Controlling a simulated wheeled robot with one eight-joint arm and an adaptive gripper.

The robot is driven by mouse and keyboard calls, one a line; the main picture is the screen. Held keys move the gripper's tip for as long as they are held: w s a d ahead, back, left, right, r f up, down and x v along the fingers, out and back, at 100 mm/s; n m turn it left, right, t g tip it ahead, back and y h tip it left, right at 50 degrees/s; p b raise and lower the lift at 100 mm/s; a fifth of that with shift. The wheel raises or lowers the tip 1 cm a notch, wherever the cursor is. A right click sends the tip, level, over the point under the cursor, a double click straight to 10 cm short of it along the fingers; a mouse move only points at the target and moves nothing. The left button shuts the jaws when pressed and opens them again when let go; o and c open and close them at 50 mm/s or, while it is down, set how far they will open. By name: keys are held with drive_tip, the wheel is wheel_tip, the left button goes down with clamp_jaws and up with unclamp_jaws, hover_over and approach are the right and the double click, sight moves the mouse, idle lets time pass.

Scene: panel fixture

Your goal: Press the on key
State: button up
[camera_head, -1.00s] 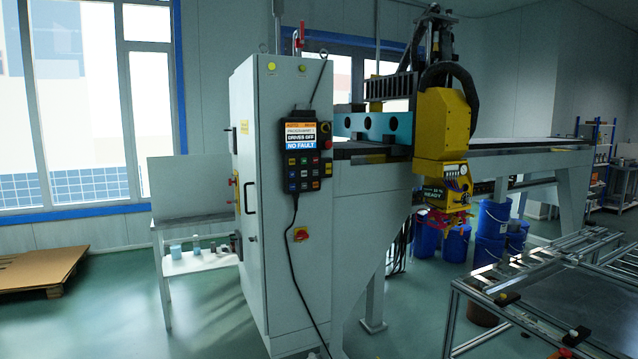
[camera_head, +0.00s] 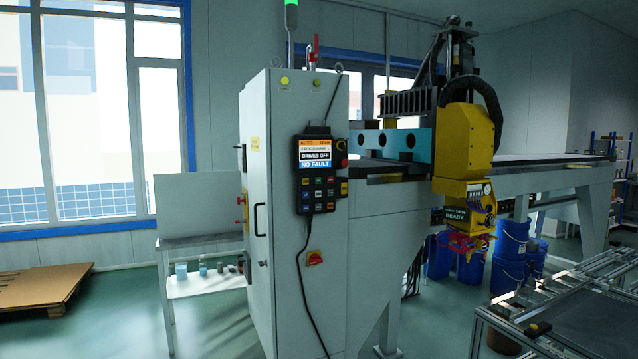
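A black control pendant (camera_head: 316,175) is mounted on the front face of a tall grey cabinet (camera_head: 288,100). Its screen (camera_head: 314,154) reads AUTO, PROGRAMME 1, DRIVES OFF and NO FAULT. Below the screen is a keypad (camera_head: 317,193) with several small coloured keys. The key labels are too small to read, so I cannot tell which one is the on key. A red button (camera_head: 343,163) sits at the pendant's right side. A black cable hangs from its bottom. My gripper is not in view.
A yellow machine head (camera_head: 466,140) and a long grey gantry beam (camera_head: 540,175) stand right of the cabinet. Blue buckets (camera_head: 508,240) stand beneath. A metal frame table (camera_head: 560,300) is at lower right. A cardboard-topped pallet (camera_head: 40,288) lies at left. Green floor (camera_head: 120,325) is clear at lower left.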

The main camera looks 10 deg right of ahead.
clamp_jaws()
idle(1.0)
